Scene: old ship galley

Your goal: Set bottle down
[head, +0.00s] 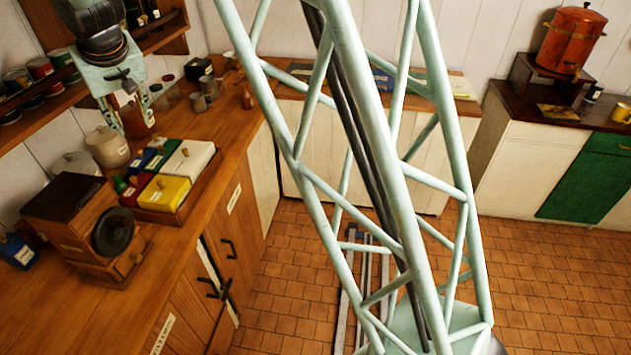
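My gripper (128,108) hangs at the upper left in the head view, pointing down above the left counter. A dark brown bottle (138,116) with a pale label shows between its pale green fingers. The gripper looks shut on it. The bottle is about upright; part of it is hidden by the fingers. I cannot tell how far its base is above the wooden counter (60,318).
Below stand lidded pots (107,146), a wooden tray (178,216) of colored boxes and a wooden grinder-like box (85,235). Shelves (45,115) with cans are left. Small jars (198,103) and a little brown bottle (247,97) stand behind.

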